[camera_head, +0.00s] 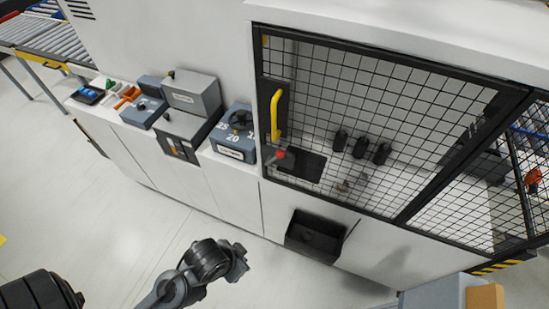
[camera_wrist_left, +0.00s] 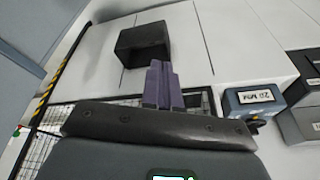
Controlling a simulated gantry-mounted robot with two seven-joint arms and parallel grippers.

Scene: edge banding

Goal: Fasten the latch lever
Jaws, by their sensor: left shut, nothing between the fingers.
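The latch lever (camera_head: 281,155) has a red knob and sits at the lower left of the black mesh door (camera_head: 370,120), just below the yellow handle (camera_head: 276,115). I cannot tell the lever's exact angle. My left gripper (camera_head: 243,262) is low in front of the white cabinets, below and left of the lever and well apart from it. In the left wrist view its two purple-grey fingers (camera_wrist_left: 161,84) are together with nothing between them. The lever is not visible in that view. My right gripper is not in view.
A black open bin (camera_head: 316,236) juts from the cabinet front below the door and also shows in the left wrist view (camera_wrist_left: 143,45). A blue-grey dial box (camera_head: 233,133) stands left of the lever. The floor before the cabinets is clear.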

